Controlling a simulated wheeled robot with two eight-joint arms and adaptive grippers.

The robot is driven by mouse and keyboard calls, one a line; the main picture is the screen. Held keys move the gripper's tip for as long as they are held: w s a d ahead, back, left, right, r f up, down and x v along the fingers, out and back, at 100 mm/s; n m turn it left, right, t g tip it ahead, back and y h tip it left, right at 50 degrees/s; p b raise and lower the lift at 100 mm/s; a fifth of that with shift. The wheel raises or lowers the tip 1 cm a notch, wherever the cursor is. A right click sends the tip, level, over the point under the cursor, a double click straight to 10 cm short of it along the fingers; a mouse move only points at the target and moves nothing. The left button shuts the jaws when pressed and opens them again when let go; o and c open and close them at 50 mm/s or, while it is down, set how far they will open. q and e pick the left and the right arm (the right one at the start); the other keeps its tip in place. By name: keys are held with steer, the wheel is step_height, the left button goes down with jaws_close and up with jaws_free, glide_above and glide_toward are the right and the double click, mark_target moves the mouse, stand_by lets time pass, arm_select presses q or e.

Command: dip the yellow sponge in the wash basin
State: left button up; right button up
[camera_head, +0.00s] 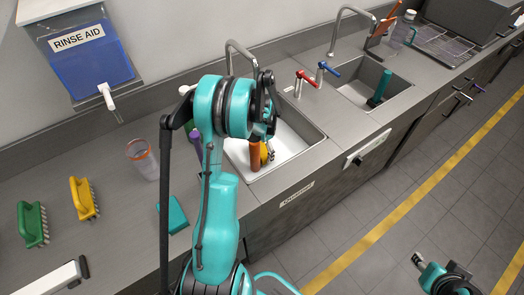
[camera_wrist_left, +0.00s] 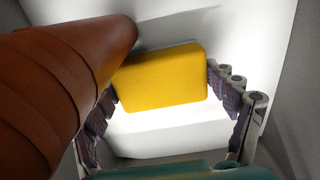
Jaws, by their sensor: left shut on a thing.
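The yellow sponge (camera_wrist_left: 165,78) sits between the two fingers of my left gripper (camera_wrist_left: 170,100), which is shut on it. In the head view the gripper (camera_head: 266,150) reaches down into the white wash basin (camera_head: 291,139), and only a sliver of the sponge shows behind my arm. The pale basin floor lies below the sponge in the left wrist view. I cannot tell whether the sponge touches water. My right gripper (camera_head: 419,261) shows in part at the bottom right of the head view; its jaws are unclear.
A brown ribbed object (camera_wrist_left: 60,75) is close beside the sponge and left finger. A tap (camera_head: 241,52) stands behind the basin. A second sink (camera_head: 350,92) is to the right. Brushes (camera_head: 33,224), a tumbler (camera_head: 143,158) and a teal block (camera_head: 177,214) are on the left counter.

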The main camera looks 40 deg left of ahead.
arm_select(q)
step_height(320, 180, up, 15)
steer(key=p, duration=0.9)
stand_by(0.6)
step_height(320, 180, up, 4)
steer(key=p, duration=0.3)
glide_above(262, 150)
steer(key=shift+a+b, duration=0.1)
steer(key=shift+b, duration=0.2)
